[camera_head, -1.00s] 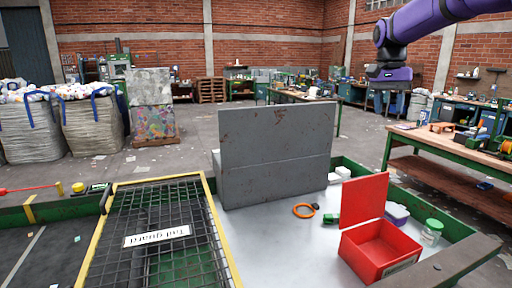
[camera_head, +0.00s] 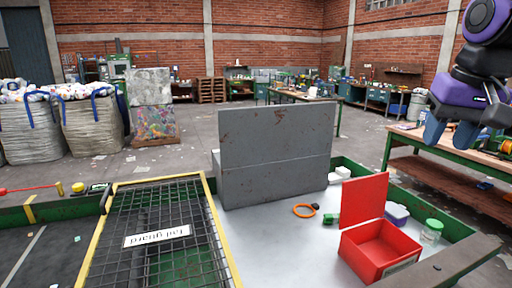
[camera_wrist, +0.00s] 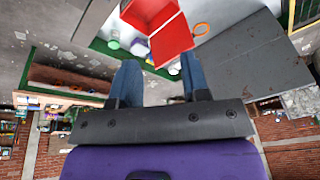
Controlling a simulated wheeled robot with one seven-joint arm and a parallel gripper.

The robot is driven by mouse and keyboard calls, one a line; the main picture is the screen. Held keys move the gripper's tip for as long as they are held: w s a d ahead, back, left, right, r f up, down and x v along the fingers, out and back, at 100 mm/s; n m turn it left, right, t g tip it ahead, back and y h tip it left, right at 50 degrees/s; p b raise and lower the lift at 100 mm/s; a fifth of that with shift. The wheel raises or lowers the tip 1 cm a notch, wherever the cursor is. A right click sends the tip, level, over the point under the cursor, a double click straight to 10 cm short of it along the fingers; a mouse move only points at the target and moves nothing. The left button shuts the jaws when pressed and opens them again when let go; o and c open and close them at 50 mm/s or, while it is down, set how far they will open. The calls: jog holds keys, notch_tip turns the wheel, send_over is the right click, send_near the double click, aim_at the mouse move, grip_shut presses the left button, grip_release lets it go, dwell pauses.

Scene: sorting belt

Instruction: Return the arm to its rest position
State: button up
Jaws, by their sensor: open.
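My gripper (camera_head: 449,132) is at the upper right of the head view, in the air above and beyond the right end of the belt table. Its two blue fingers are apart and nothing is between them. In the wrist view my gripper (camera_wrist: 160,82) shows both blue fingers spread, with an empty gap. My purple arm comes in from the upper right edge.
An open red box (camera_head: 376,248) stands on the white surface (camera_head: 262,240) beside a jar (camera_head: 431,232) and an orange ring (camera_head: 303,211). A grey metal panel (camera_head: 275,150) rises behind. A wire guard (camera_head: 160,235) lies left. A wooden workbench (camera_head: 465,158) stands right.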

jog(key=s+a+f+n+t, duration=0.1)
jog(key=s+f+n+t, duration=0.1)
jog(key=s+f, duration=0.4)
jog(key=s, duration=0.4)
jog(key=shift+s+a+f+n, duration=0.15)
jog(key=shift+s+f+n, duration=0.2)
jog(key=shift+f+n, duration=0.05)
